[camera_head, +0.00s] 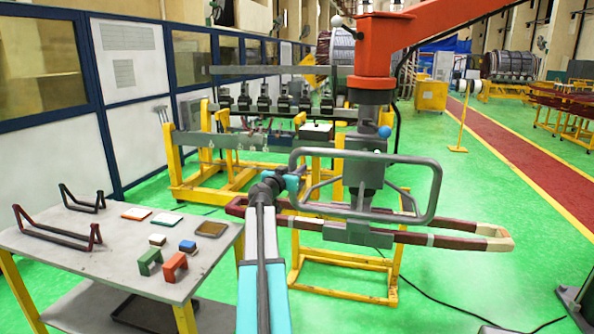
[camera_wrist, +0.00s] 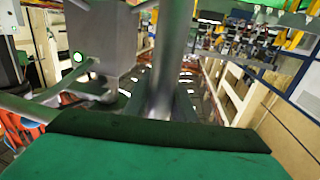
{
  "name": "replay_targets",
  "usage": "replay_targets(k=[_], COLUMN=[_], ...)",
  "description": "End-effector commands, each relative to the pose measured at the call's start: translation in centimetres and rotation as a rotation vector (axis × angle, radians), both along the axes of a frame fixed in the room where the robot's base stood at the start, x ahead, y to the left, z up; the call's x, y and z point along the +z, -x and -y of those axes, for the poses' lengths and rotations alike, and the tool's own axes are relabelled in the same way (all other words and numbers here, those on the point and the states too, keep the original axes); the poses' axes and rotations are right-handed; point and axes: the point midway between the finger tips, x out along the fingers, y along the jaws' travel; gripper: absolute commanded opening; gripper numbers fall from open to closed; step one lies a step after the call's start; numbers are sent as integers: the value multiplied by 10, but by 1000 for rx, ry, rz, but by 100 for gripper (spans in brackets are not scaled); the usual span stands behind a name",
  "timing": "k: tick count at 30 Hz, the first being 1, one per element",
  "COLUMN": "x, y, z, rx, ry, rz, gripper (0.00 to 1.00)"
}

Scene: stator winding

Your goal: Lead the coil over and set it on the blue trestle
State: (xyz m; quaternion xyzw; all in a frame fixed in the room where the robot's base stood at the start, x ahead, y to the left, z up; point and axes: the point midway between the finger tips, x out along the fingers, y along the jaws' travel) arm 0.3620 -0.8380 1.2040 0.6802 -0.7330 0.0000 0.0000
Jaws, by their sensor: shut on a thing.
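The coil (camera_head: 455,240) is a long dark red-brown loop with pale bands and a tan right end. It hangs level from the grey clamp of an orange lifting arm (camera_head: 372,50), above a yellow stand (camera_head: 345,291). I cannot tell whether it touches the stand. A grey tubular handle frame (camera_head: 436,190) surrounds the clamp. My gripper (camera_head: 291,183) is shut on this frame's left end. In the wrist view the grey handle bar (camera_wrist: 172,60) runs up from my green gripper pads (camera_wrist: 150,150). I cannot make out a blue trestle in either view.
A grey table (camera_head: 60,245) at left bears dark red and black frames, small coloured blocks and flat pieces. A yellow rack (camera_head: 190,185) with a row of dark clamps stands behind. A cable (camera_head: 450,300) lies on the green floor at right, where there is open room.

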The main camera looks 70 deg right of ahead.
Motion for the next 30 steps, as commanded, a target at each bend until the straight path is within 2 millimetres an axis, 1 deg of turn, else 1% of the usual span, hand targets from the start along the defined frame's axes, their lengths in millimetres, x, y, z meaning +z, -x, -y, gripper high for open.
replay_targets(k=[20, 21, 23, 24, 30], x=[0, 0, 0, 0, 0], y=[1, 1, 1, 1, 1], z=[0, 0, 0, 0, 1], rx=[-2, -2, -2, -2, -2], ry=[0, 0, 0, 0, 0], rz=[0, 0, 0, 0, 0], gripper=[0, 18, 8, 1, 0])
